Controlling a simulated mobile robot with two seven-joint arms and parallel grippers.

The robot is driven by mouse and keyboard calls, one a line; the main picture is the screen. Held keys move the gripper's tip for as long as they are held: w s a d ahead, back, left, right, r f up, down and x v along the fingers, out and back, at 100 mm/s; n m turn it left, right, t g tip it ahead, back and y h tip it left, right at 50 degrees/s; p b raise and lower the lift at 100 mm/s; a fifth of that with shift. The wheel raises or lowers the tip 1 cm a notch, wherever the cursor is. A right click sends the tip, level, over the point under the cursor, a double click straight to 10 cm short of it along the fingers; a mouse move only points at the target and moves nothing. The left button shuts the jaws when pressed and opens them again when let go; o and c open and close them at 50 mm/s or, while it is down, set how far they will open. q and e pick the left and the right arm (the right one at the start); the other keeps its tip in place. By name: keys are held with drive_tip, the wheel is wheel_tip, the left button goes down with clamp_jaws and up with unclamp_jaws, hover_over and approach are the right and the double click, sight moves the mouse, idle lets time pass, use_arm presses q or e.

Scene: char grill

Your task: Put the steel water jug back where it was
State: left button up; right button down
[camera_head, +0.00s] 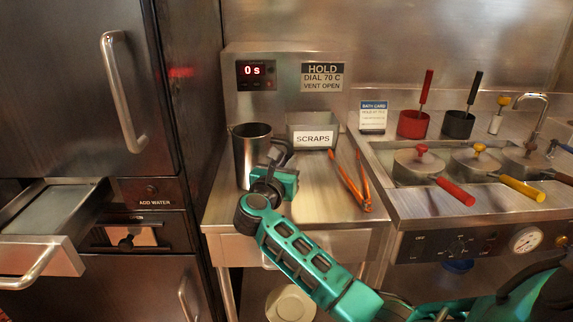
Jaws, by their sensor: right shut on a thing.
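The steel water jug (246,158) is a tall, open-topped steel vessel. It stands upright at the left of the steel side table (318,200), seemingly on its top, though my gripper hides its lower right side. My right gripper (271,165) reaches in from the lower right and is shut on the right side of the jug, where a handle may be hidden. My left gripper is not in view.
A scraps bin (313,139) stands behind. Orange tongs (352,185) lie right of the gripper. Several lidded pots with coloured handles sit in the bath (384,158) at right. A drawer (40,225) stands open at the left cabinet. Free table lies between gripper and tongs.

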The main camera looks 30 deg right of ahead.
drive_tip(key=shift+r, duration=0.1)
drive_tip(key=shift+f, duration=0.2)
drive_tip(key=c, duration=1.1)
unclamp_jaws()
drive_tip(key=shift+r, duration=0.1)
